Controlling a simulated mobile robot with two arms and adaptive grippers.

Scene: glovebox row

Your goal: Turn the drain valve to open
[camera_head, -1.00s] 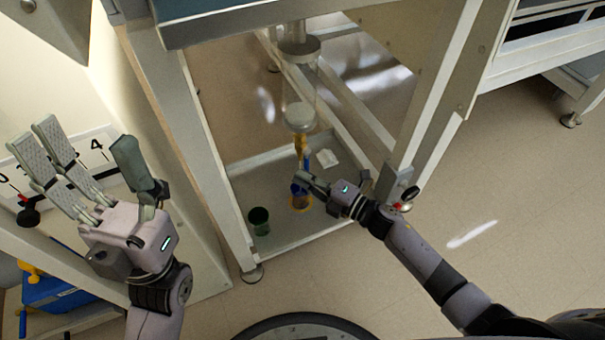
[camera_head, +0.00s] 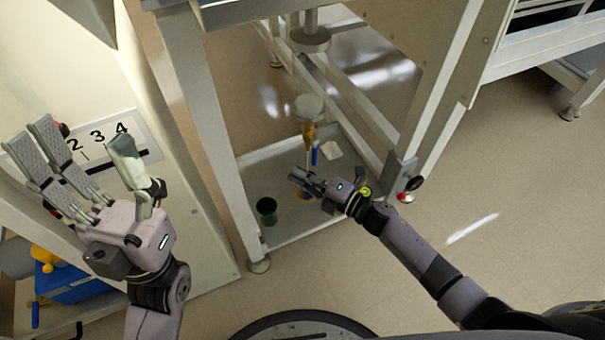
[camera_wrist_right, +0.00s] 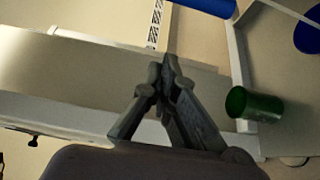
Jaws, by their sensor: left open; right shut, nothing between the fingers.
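The drain valve is a brass fitting (camera_head: 308,131) below a clear vessel, with a blue lever (camera_head: 315,155) that hangs roughly upright beside it. My right gripper (camera_head: 294,175) is shut and empty, below and slightly left of the lever, apart from it as far as I can tell. In the right wrist view its fingertips (camera_wrist_right: 167,72) are together, and a blue bar (camera_wrist_right: 205,5), which may be the lever, crosses the top edge. My left gripper (camera_head: 78,148) is open and empty at the far left, away from the valve.
A dark green cup (camera_head: 266,207) stands in the grey tray (camera_head: 290,238) under the valve; it also shows in the right wrist view (camera_wrist_right: 255,104). A white piece (camera_head: 332,150) lies in the tray. Frame posts flank the tray. A blue box (camera_head: 80,287) is at lower left.

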